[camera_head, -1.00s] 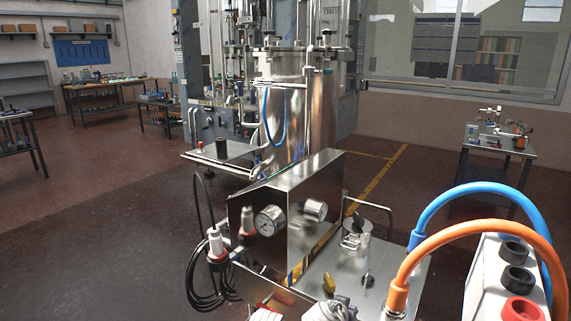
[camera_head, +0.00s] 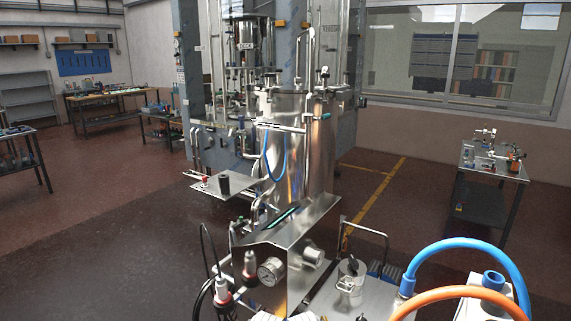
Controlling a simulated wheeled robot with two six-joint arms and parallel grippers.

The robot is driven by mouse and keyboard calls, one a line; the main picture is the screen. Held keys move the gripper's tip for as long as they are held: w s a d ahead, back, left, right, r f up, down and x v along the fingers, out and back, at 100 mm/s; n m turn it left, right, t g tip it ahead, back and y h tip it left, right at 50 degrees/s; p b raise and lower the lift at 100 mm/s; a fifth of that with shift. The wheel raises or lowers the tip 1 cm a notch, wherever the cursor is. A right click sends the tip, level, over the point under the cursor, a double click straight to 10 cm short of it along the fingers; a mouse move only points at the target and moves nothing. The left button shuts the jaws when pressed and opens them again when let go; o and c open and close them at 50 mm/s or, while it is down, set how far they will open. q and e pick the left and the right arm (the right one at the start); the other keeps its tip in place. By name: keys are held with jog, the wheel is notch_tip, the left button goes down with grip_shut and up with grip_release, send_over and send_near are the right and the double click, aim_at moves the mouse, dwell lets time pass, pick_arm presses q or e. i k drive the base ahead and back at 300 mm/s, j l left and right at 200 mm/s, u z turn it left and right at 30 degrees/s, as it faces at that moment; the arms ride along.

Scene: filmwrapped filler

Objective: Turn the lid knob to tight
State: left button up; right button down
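A tall shiny steel tank (camera_head: 310,160) stands in the middle of the view, behind a steel control box. Its lid (camera_head: 292,92) carries clamps, pipes and a small dark upright knob (camera_head: 323,74) at the right. A small clear canister (camera_head: 350,285) with a dark knob (camera_head: 353,264) on top stands on the cart deck in front. I cannot tell which of these is the task's lid knob, nor how tight either is. Neither of my grippers shows.
The steel control box (camera_head: 300,235) has a round gauge (camera_head: 270,270) on its front. A blue hose (camera_head: 465,245) and an orange hose (camera_head: 460,294) arch at the lower right. A side table (camera_head: 490,170) stands at right. Floor is clear at left (camera_head: 80,240).

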aim_at(354, 265)
jog(key=i+l+z, duration=0.25)
jog(key=i, duration=0.2)
jog(key=i+j+z, duration=0.1)
jog(key=i+z, duration=0.15)
jog(key=i, duration=0.25)
